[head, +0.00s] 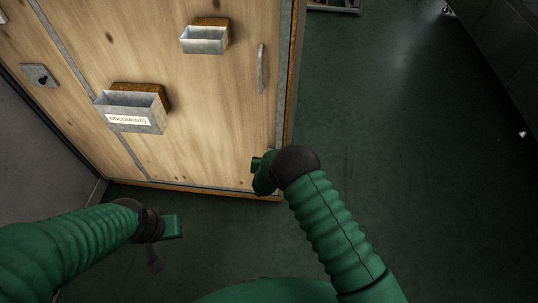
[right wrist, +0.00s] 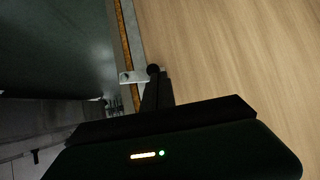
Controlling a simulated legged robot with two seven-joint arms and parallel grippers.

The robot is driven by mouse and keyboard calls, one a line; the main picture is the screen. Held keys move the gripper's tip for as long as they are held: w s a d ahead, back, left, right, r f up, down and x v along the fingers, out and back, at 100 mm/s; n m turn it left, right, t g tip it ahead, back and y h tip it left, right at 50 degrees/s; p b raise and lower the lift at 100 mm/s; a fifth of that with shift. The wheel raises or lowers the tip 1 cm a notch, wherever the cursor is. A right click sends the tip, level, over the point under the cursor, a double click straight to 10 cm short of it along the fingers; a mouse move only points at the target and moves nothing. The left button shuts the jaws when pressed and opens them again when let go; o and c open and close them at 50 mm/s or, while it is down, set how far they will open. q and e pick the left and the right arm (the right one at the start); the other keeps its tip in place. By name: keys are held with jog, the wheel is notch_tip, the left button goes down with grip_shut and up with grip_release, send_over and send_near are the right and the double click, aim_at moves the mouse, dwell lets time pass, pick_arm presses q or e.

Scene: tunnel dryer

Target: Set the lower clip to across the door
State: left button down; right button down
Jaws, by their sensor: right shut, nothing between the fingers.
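The wooden door (head: 190,95) has a metal-trimmed edge. In the right wrist view, a small pale metal clip (right wrist: 132,77) lies crosswise over the door's edge strip, with its right end by a dark round knob. The clip is hidden in the head view behind my right gripper. My right gripper (head: 258,172) is at the door's lower right corner. In the right wrist view its shut, empty fingers (right wrist: 155,84) are right beside the clip; I cannot tell whether they touch. My left gripper (head: 168,232) hangs over the floor at lower left; its finger gap is unclear.
A documents holder (head: 130,110), a smaller metal box (head: 203,40) and a handle (head: 262,69) stick out from the door. A latch plate (head: 39,76) is at the far left. The green floor (head: 420,150) on the right is clear. A dark unit (head: 495,45) stands at upper right.

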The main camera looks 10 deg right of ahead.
jog(key=shift+f, duration=0.4)
jog(key=shift+a, duration=0.15)
dwell(0.4)
